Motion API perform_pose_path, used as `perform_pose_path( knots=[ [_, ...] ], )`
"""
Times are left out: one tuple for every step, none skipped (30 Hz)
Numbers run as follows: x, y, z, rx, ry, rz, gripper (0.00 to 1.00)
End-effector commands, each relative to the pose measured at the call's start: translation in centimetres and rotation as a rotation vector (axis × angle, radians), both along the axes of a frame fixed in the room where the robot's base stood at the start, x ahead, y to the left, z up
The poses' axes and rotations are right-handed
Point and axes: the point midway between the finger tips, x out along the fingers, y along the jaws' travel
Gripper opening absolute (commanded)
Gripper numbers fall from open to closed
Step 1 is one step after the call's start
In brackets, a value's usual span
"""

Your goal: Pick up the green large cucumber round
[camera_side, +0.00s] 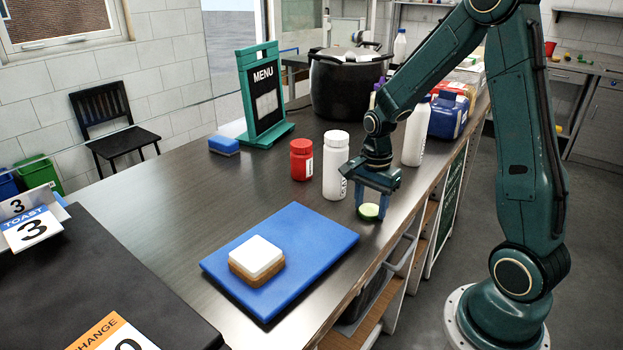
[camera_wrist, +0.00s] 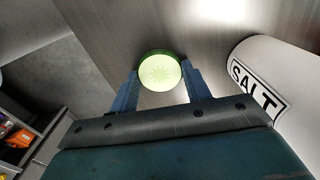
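The green cucumber round (camera_side: 370,212) has a pale green face and a darker green rim. It lies on the dark counter near the front edge, right of the blue cutting board. In the wrist view the cucumber round (camera_wrist: 160,71) sits at the tips of my two blue fingers. My gripper (camera_side: 371,206) points down over it in the side view. In the wrist view my gripper (camera_wrist: 161,80) has one finger on each side of the round. The fingers are apart; whether they touch its rim I cannot tell.
A white salt bottle (camera_side: 335,165) stands close left of my gripper, with a red jar (camera_side: 301,160) beyond it. Another white bottle (camera_side: 415,133) stands behind right. The blue cutting board (camera_side: 325,240) holds a white-topped bread slice (camera_side: 256,258). The counter's front edge is close.

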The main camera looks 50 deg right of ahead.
Motion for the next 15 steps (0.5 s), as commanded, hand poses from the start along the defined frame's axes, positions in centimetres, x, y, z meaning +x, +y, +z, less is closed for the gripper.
perform_pose_path(
  knots=[
    [0.00, 0.00, 0.01, 0.000, 0.000, 0.000, 0.26],
    [0.00, 0.00, 0.01, 0.000, 0.000, 0.000, 0.26],
    [0.00, 0.00, 0.01, 0.000, 0.000, 0.000, 0.26],
    [0.00, 0.00, 0.01, 0.000, 0.000, 0.000, 0.26],
    [0.00, 0.00, 0.01, 0.000, 0.000, 0.000, 0.26],
    [0.00, 0.00, 0.01, 0.000, 0.000, 0.000, 0.26],
    [0.00, 0.00, 0.02, 0.000, 0.000, 0.000, 0.26],
    [0.00, 0.00, 0.03, 0.000, 0.000, 0.000, 0.26],
    [0.01, -0.01, 0.08, 0.000, 0.000, 0.000, 0.26],
    [0.01, -0.01, 0.14, 0.000, 0.000, 0.000, 0.26],
    [0.02, -0.01, 0.21, 0.000, -0.001, 0.000, 0.26],
    [0.03, -0.01, 0.34, 0.000, -0.001, 0.000, 0.26],
    [0.03, -0.01, 0.47, 0.000, -0.001, 0.000, 0.26],
    [0.05, -0.02, 0.62, 0.000, -0.001, 0.000, 0.26],
    [0.07, -0.04, 0.86, -0.001, -0.002, 0.000, 0.26]
  ],
)
